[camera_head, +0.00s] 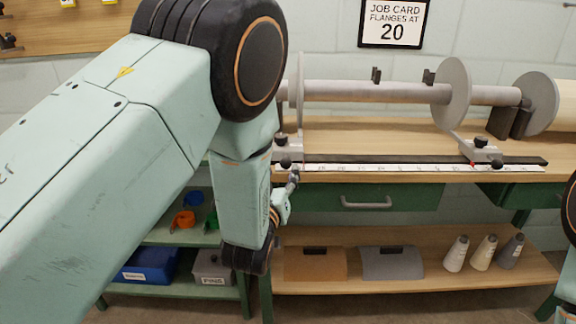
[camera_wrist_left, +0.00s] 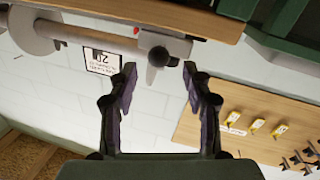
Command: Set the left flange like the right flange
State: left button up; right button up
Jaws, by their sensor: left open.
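The left flange (camera_head: 297,95) is a grey disc on the grey beam, partly hidden behind my left arm. Its slide block with a black knob (camera_head: 285,158) sits at the left end of the white scale (camera_head: 390,168). The right flange (camera_head: 453,94) stands further right, above a similar block (camera_head: 482,149) with a red mark. My left gripper (camera_head: 287,197) is just below the left block in the head view. In the wrist view my left gripper (camera_wrist_left: 160,75) is open and empty, with a black knob (camera_wrist_left: 158,57) between and beyond its fingertips. My right gripper is out of view.
A job card (camera_head: 393,22) on the wall reads "FLANGES AT 20". Another disc (camera_head: 537,102) stands at the far right. A green drawer (camera_head: 370,198) lies under the bench top.

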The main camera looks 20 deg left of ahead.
aim_at(284, 166)
pick_arm(q)
jog(key=w+b, duration=0.1)
jog(key=w, duration=0.3)
jog(key=shift+a, duration=0.1)
jog(key=shift+w+a, duration=0.1)
jog(key=shift+w, duration=0.8)
grip_shut()
